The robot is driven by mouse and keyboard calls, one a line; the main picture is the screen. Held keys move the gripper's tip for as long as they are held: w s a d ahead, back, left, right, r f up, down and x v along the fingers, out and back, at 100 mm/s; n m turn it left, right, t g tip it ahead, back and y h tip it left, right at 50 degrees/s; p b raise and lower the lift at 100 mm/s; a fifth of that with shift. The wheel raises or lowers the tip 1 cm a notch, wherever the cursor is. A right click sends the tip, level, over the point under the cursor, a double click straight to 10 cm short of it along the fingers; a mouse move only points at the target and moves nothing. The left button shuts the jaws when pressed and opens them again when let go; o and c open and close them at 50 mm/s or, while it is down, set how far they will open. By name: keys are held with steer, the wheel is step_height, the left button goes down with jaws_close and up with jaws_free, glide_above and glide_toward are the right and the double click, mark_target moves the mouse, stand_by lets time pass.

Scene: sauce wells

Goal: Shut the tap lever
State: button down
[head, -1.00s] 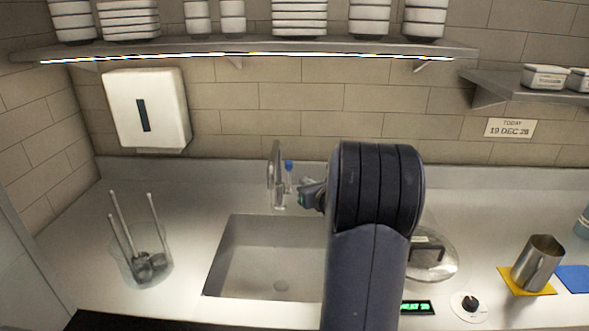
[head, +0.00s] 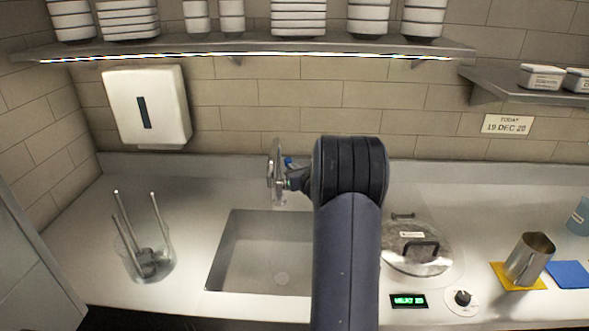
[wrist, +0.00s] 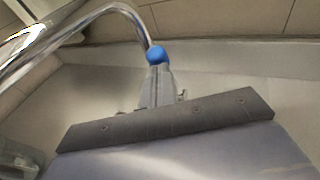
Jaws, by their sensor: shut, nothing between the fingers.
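The chrome tap (head: 275,170) stands behind the sink, and its curved spout (wrist: 95,15) crosses the upper left of the wrist view. The blue tip of the tap lever (head: 289,161) shows just right of the spout, and the round blue tip (wrist: 156,55) is also clear in the wrist view. My gripper (head: 290,184) is shut and empty, close beside the tap. In the wrist view its grey fingers (wrist: 157,72) end right at the blue tip; I cannot tell whether they touch it. The lever's stem is mostly hidden behind my gripper.
The sink (head: 260,260) lies in front of the tap. A clear container with ladles (head: 145,262) stands left. A lidded round pot (head: 417,250), a dial (head: 463,298) and a metal jug (head: 530,260) are on the right. A shelf (head: 250,47) with stacked containers hangs above.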

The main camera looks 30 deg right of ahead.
steer(key=w+d+b, duration=0.1)
steer(key=w+r+b, duration=0.1)
steer(key=b, duration=0.1)
steer(key=shift+w+d+r, duration=0.15)
steer(key=shift+d+r, duration=0.1)
steer(key=shift+d, duration=0.15)
steer(key=shift+f, duration=0.1)
